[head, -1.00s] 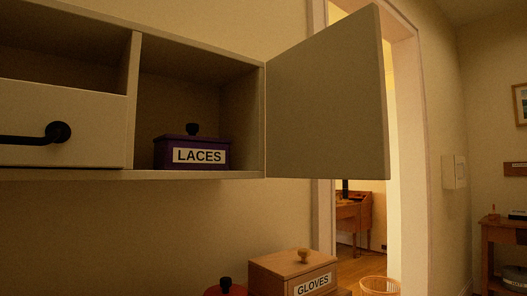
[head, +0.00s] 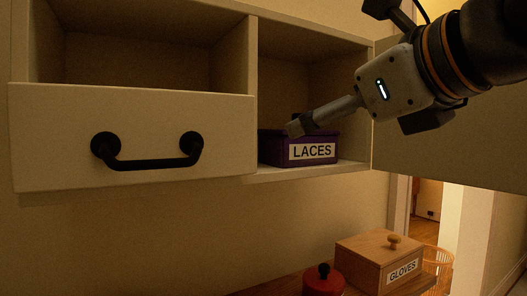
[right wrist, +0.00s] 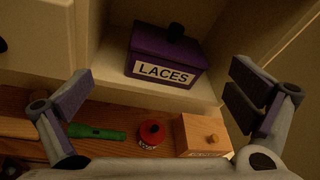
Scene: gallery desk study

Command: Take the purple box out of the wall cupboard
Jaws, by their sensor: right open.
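The purple box (head: 270,150) with a LACES label and a black knob sits upright on the floor of the wall cupboard's (head: 250,60) right compartment. My right gripper (head: 298,127) reaches in from the upper right, in front of the box's top by the knob. In the right wrist view, the purple box (right wrist: 150,45) lies ahead, between and beyond the open fingers of the right gripper (right wrist: 160,82). The fingers hold nothing, and no contact with the box shows. My left gripper is not in view.
The cupboard door (head: 450,140) stands open at the right, behind my right arm. A drop-front door with a black handle (head: 150,160) covers the lower left compartment. Below stand a wooden GLOVES box (head: 365,255) and a red pot (head: 323,282); a green object (right wrist: 95,131) lies there too.

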